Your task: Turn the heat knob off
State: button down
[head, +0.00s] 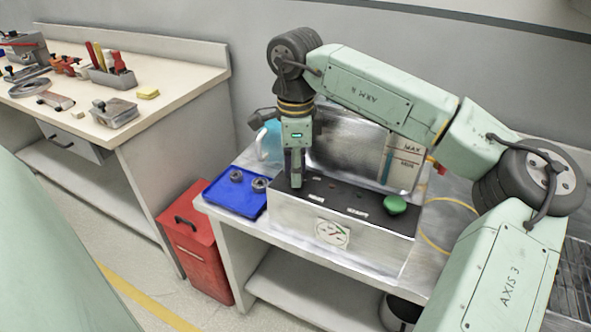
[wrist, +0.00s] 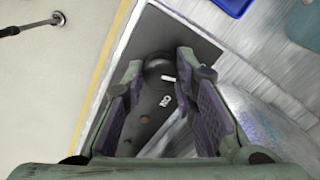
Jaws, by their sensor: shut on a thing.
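The metal heater box (head: 283,214) has a black control panel (head: 345,197) on top. My gripper (head: 296,183) points down at the left end of this panel, where it hides the knob from the head view. In the wrist view, a round black knob (wrist: 156,68) sits between the fingers of my gripper (wrist: 160,66), which are shut on it. A white mark on the knob points right. White lettering (wrist: 166,101), which seems to read ON, is on the panel near the knob.
A green button (head: 395,204) is at the panel's right end and a dial gauge (head: 332,233) is on the box front. A blue tray (head: 228,205) with dark round parts lies left of the box. A red bin (head: 197,240) stands below.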

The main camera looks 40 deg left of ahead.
jog(key=shift+n, duration=0.6)
jog(key=c, duration=1.3)
grip_release()
jog(key=shift+r, duration=0.15)
notch_tip(320, 180, up, 12)
